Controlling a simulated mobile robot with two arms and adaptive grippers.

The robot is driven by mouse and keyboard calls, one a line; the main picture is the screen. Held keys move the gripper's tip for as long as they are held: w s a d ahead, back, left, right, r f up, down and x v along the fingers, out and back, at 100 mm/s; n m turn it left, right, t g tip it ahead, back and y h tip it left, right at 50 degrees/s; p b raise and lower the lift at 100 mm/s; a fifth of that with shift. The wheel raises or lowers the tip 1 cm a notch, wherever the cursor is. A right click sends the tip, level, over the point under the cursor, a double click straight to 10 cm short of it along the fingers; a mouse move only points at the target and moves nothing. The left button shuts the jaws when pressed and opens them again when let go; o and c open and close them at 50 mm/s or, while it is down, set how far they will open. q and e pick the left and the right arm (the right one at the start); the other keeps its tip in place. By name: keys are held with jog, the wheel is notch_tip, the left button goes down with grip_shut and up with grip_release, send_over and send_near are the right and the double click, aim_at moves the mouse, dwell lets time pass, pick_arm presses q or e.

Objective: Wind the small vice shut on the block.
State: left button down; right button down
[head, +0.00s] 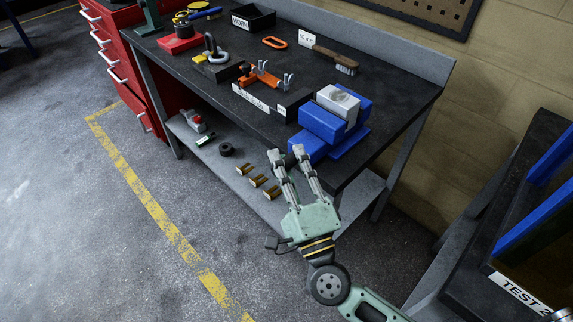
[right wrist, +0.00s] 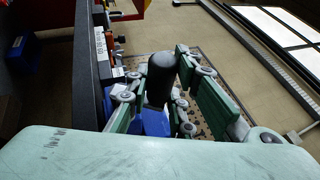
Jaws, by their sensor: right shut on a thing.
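The small blue vice (head: 323,122) sits at the front right corner of the bench. A light grey block (head: 338,101) lies between its two blue jaws; from here I cannot tell whether both jaws touch it. My right gripper (head: 286,154) is at the front of the vice, below the bench's front edge in the picture. In the right wrist view its fingers are shut on a dark rounded handle knob (right wrist: 160,80), with blue vice parts (right wrist: 155,122) behind. The vice's screw is mostly hidden. My left gripper is not in view.
On the bench (head: 395,100) stand a labelled tray with orange and metal parts (head: 262,80), a brush (head: 335,59), an orange ring (head: 275,42) and a WORN bin (head: 254,17). Brass pieces (head: 258,180) lie on the shelf below. A TEST bench (head: 490,252) is at right.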

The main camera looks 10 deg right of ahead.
jog(key=shift+f, duration=0.1)
jog(key=c, duration=1.5)
grip_release()
jog(key=shift+c, duration=0.2)
jog(key=v, duration=1.2)
jog(key=shift+s, duration=0.1)
